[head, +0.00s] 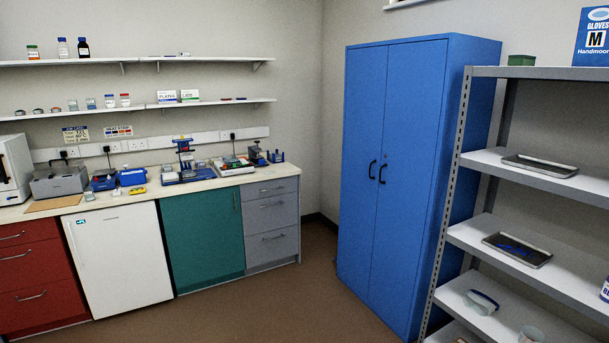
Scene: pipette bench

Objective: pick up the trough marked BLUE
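No trough with a readable BLUE label can be made out in the head view. A clear, shallow container with a blue edge (482,302) sits on a lower shelf of the grey rack at the right; I cannot tell whether it is a trough or read any mark on it. A blue and white item (605,288) is cut off by the right picture edge, and its lettering is only partly visible. Neither of my grippers shows in this view.
The grey rack (525,173) also holds metal trays (540,165) and a clear cup (531,334). A tall blue cabinet (390,170) with shut doors stands beside it. A bench (160,192) with lab equipment runs along the left wall. The brown floor (270,300) between is clear.

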